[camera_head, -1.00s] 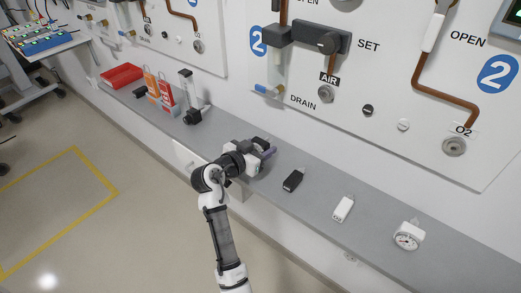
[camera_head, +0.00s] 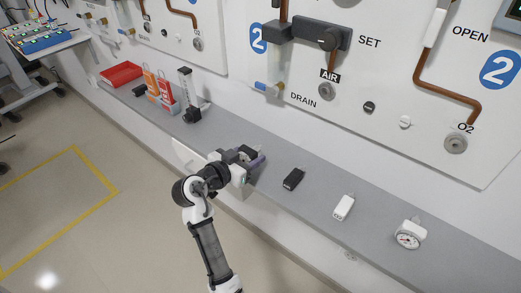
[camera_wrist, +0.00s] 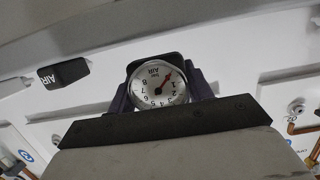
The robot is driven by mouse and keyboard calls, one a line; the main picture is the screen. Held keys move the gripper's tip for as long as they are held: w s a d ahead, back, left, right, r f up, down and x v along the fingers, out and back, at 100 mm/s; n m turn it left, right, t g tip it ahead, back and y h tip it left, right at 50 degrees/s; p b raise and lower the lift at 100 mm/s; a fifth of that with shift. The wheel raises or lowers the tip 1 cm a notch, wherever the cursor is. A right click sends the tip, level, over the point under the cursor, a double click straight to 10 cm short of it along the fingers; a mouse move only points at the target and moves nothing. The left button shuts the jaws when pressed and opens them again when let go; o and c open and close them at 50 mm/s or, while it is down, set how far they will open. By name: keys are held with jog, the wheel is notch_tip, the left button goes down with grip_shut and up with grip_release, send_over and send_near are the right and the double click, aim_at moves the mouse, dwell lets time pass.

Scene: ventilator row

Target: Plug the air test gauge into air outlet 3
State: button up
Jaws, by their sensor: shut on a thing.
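My gripper (camera_head: 250,160) is shut on the air test gauge (camera_wrist: 157,85), which has a black body and a round white dial marked bar and AIR, with a red needle. The dial faces the wrist camera between the two fingers. In the head view only a dark part of the gauge (camera_head: 246,152) shows, at the front edge of the grey shelf. An air outlet (camera_head: 326,91) under an AIR label is on the wall panel marked 2. No outlet marked 3 can be read in these views.
On the shelf (camera_head: 270,200) to the right lie a black block (camera_head: 293,178), a white block (camera_head: 344,207) and a white gauge (camera_head: 409,234). To the left stand a flowmeter (camera_head: 189,105), orange and red tags (camera_head: 158,88) and a red tray (camera_head: 121,75). The O2 outlet (camera_head: 456,143) is at right.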

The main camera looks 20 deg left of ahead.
jog(key=s+a, duration=0.3)
jog(key=s, duration=0.5)
jog(key=shift+b, duration=0.4)
jog(key=shift+s, duration=0.1)
